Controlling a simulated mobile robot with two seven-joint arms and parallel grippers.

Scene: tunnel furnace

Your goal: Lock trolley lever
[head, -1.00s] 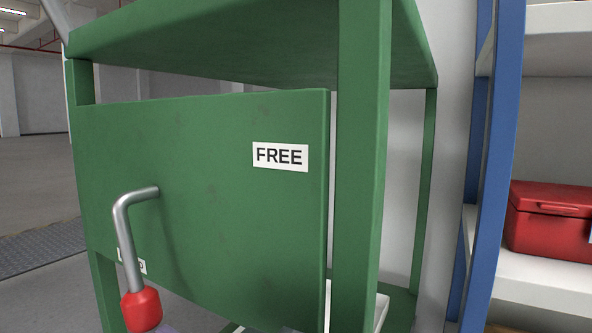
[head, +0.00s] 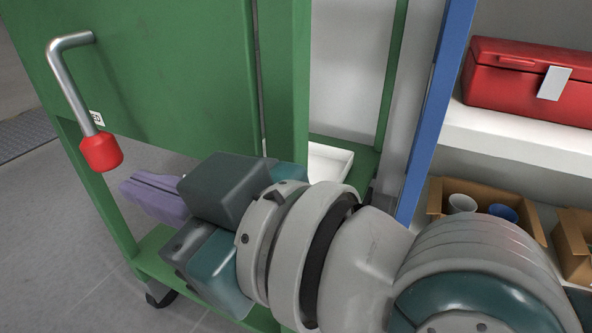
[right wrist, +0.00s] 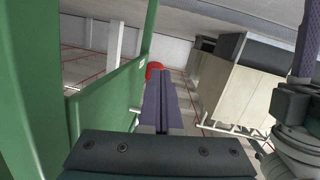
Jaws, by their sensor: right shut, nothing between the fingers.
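The trolley lever (head: 72,82) is a bent grey metal rod on the green trolley panel (head: 185,70). It hangs down, tilted slightly right, and ends in a red knob (head: 101,152). My right gripper (head: 128,186), with purple fingers, is shut and empty, just below and right of the knob in the head view. In the right wrist view the knob (right wrist: 154,69) shows beyond the shut fingertips (right wrist: 158,78); contact cannot be told. A white label (head: 97,118) is partly hidden behind the lever. At the right wrist view's edge, purple fingers, apparently my left gripper (right wrist: 307,45), show partly.
A green trolley post (head: 283,80) stands right of the panel, with a lower green shelf (head: 160,262) below. A blue-framed rack at right holds a red toolbox (head: 530,80) and a cardboard box (head: 436,195) with cups. Open floor lies at left.

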